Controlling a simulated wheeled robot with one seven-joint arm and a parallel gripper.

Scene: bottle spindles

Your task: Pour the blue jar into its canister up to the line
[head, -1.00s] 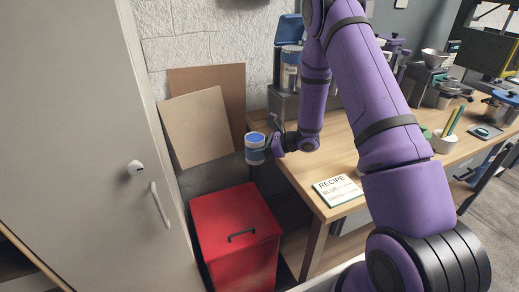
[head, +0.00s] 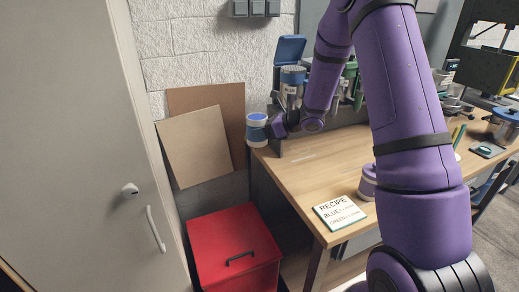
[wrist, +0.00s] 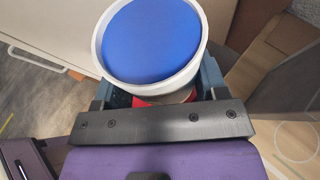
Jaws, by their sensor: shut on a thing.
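The blue jar (head: 257,130) is a white jar with blue contents or a blue top and a blue band. My gripper (head: 268,128) is shut on it and holds it upright in the air, by the left end of the table. In the wrist view the jar's round blue top (wrist: 152,40) with its white rim fills the upper middle, between the fingers. A canister with a blue lid or collar (head: 291,85) stands at the back left of the table, near an open blue flap (head: 290,48). My arm partly hides that area.
A recipe card (head: 340,212) reading BLUE and GREEN lies at the table's front edge. A red bin (head: 235,250) stands on the floor below the jar. Boards (head: 195,145) lean on the wall; a grey cabinet (head: 85,150) is at left. The table's middle left is clear.

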